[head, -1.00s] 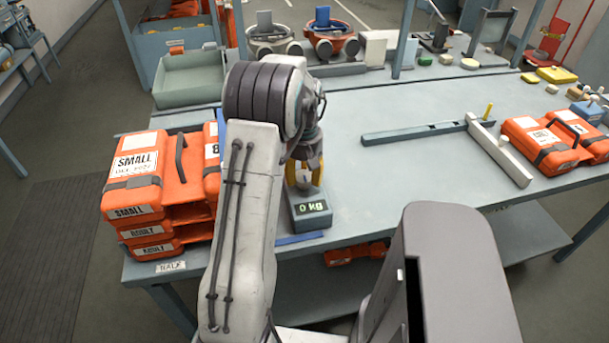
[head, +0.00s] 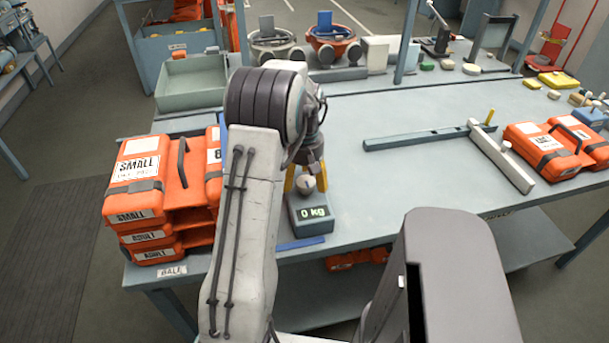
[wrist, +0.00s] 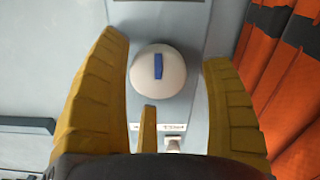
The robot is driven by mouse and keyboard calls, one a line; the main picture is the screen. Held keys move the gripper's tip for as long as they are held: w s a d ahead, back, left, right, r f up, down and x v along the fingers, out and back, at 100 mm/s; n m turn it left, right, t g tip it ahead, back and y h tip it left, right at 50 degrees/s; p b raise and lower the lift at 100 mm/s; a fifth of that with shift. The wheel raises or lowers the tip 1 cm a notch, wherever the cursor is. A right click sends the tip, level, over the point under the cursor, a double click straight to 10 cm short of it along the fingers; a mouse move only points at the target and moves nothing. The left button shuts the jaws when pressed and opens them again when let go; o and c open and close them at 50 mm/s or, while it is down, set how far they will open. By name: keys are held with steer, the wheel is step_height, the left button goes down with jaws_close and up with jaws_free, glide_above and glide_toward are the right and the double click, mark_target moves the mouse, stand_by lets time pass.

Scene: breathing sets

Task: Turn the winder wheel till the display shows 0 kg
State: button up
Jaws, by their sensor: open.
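The winder (head: 311,228) is a small grey-blue box near the table's front edge. Its display (head: 314,212) reads 0 kg. Its pale round wheel (wrist: 158,80) bears a blue mark (wrist: 158,66), which points roughly up in the wrist view. The wheel also shows in the head view (head: 306,184). In the head view my gripper (head: 306,182) points down over the box, and my arm hides part of the surroundings.
Orange cases (head: 160,185) are stacked close left of the winder. More orange cases (head: 558,148) lie at the right, near a pale bar (head: 500,158). A blue strip (head: 301,244) lies at the front edge. The table middle is clear.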

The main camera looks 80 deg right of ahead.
mark_target(305, 180)
step_height(305, 180, up, 12)
stand_by(0.6)
stand_by(0.8)
